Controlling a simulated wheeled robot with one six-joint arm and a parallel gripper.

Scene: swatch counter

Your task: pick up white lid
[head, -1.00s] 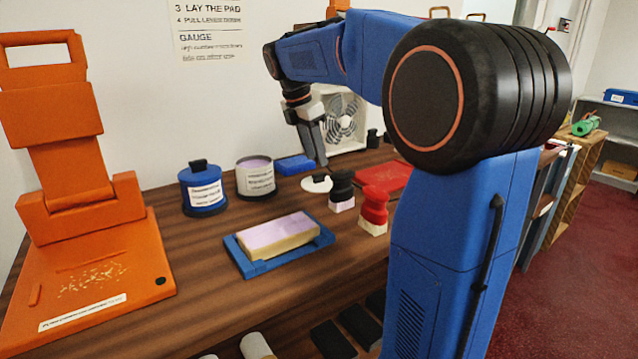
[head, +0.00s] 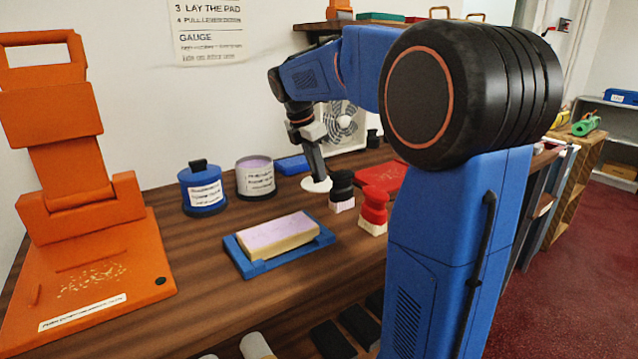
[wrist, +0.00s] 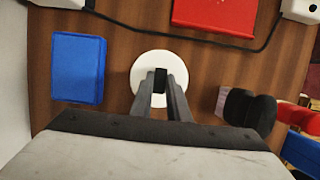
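The white lid (head: 313,186) is a flat round disc with a black knob, lying on the wooden counter behind the black-handled stamp. In the wrist view the lid (wrist: 142,72) is near the middle, with its black knob (wrist: 160,78) between my fingertips. My gripper (head: 321,180) points down at the lid, and it also shows in the wrist view (wrist: 161,84) with one finger on each side of the knob. I cannot tell whether the fingers press on the knob. In the head view the fingers hide the knob.
A black-handled stamp (head: 342,190) and a red stamp (head: 374,210) stand close on the right. A blue block (wrist: 78,68) lies to the left. A red pad (wrist: 215,14) and a black cable (wrist: 180,40) lie beyond. An open tin (head: 255,178) stands farther left.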

